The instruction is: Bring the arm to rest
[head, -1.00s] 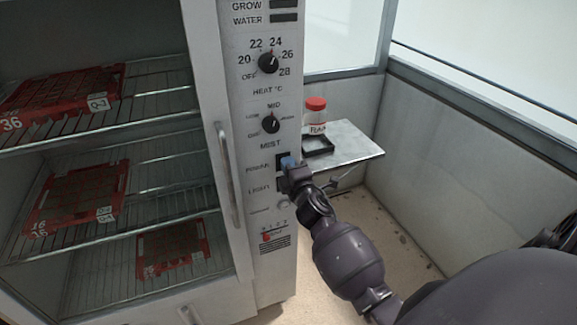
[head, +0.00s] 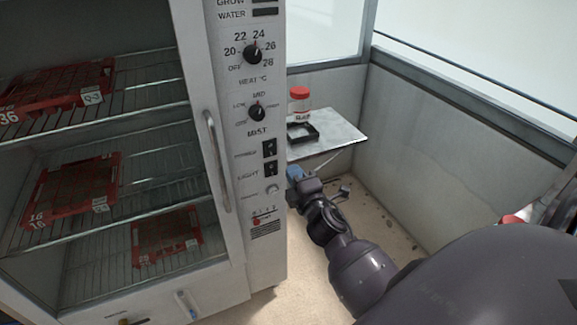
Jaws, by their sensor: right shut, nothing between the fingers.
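My right arm comes in from the lower right. Its gripper (head: 293,176) is shut and empty, just to the right of the cabinet's control panel (head: 262,190), near the height of the light switch (head: 270,169). It appears apart from the panel, though the exact gap is hard to tell. The power switch (head: 269,149) sits just above the light switch. My left gripper is not in view.
The tall cabinet has a door handle (head: 216,160) and wire shelves with red trays (head: 154,241). A small wall shelf (head: 340,136) holds a red-capped jar (head: 299,101) and a black frame (head: 302,133). Open floor (head: 300,262) lies below.

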